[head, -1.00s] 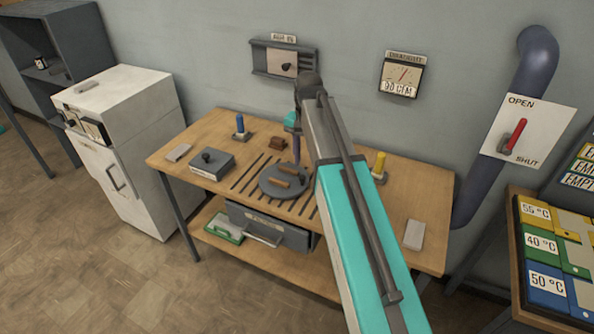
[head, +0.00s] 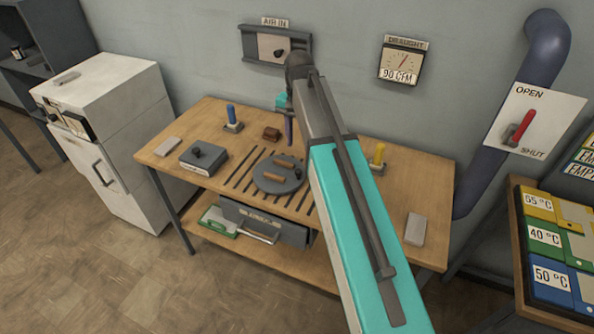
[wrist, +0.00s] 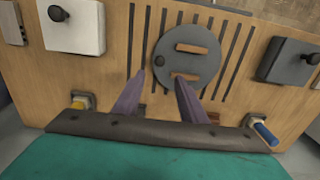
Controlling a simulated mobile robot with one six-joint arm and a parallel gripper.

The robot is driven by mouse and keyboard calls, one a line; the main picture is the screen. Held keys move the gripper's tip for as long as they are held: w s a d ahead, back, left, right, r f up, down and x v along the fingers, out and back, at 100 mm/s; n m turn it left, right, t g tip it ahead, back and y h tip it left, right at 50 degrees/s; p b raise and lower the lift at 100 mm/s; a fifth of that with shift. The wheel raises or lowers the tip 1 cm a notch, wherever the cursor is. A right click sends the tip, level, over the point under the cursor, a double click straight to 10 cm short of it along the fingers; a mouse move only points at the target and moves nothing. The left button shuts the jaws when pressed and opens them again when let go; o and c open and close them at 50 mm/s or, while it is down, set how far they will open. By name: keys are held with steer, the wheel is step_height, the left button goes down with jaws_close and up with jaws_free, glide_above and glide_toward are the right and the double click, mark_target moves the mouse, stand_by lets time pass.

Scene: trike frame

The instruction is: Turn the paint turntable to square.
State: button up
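The paint turntable (head: 277,176) is a round dark grey disc on the wooden workbench. It carries two wooden blocks and a small dark peg near its rim. It shows in the wrist view (wrist: 200,62) beyond my fingertips, with the peg on the left side. My gripper (wrist: 157,82) has two purple fingers, spread apart with nothing visible between them. In the head view one purple finger (head: 289,131) hangs behind the turntable, toward the wall, apart from it. My arm hides part of the bench. I cannot read any square mark on the disc.
A grey knobbed box (head: 207,158) stands left of the turntable. A blue-handled piece (head: 232,116) and a yellow-handled piece (head: 378,156) stand toward the back. A white knobbed box (wrist: 73,27) shows in the wrist view. Slots run through the bench top (head: 160,148) around the disc.

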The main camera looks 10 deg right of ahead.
mark_target(299, 170)
steer(key=shift+s+f+p, duration=0.1)
steer(key=shift+f+p, duration=1.5)
steer(key=shift+f, duration=5.1)
jaws_close()
